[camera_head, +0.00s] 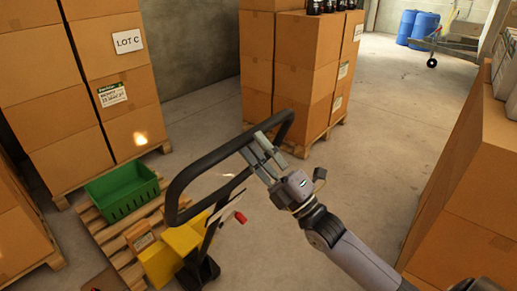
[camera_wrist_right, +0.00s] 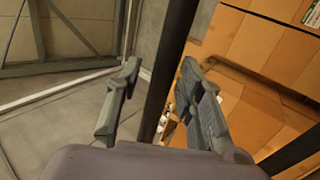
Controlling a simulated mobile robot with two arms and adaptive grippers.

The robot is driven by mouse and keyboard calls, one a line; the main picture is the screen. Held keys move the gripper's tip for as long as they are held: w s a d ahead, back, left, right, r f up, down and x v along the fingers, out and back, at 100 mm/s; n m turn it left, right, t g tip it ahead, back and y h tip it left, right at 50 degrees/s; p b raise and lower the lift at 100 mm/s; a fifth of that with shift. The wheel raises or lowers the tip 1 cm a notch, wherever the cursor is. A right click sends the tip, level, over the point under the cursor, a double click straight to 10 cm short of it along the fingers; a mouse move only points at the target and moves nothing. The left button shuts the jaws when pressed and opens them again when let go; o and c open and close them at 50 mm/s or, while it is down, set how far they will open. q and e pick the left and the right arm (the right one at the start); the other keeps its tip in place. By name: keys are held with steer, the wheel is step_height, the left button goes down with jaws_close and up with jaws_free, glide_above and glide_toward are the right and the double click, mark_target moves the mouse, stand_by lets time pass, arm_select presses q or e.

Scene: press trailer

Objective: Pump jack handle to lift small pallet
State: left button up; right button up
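The pallet jack's black loop handle (camera_head: 177,195) rises toward me, tilted, from the yellow jack body (camera_head: 184,240). A red-tipped lever shows beside its shaft. My right gripper (camera_head: 262,152) is at the upper right side of the loop. In the right wrist view a dark handle bar (camera_wrist_right: 164,85) runs between the two spread fingers (camera_wrist_right: 160,66), with a gap visible on its left; contact on the right is unclear. The small wooden pallet (camera_head: 98,226) is on the floor beneath a green crate (camera_head: 122,192) and a small cardboard box (camera_head: 142,238). My left gripper is out of view.
Tall carton stacks on pallets stand at the left (camera_head: 75,90), back centre (camera_head: 300,70) and close at the right (camera_head: 470,190). Blue barrels (camera_head: 416,27) stand far back. Concrete floor (camera_head: 385,115) is clear between the centre and right stacks.

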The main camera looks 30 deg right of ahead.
steer(key=shift+o, duration=0.4)
steer(key=shift+r, duration=0.1)
steer(key=shift+s, duration=0.1)
steer(key=v, duration=1.2)
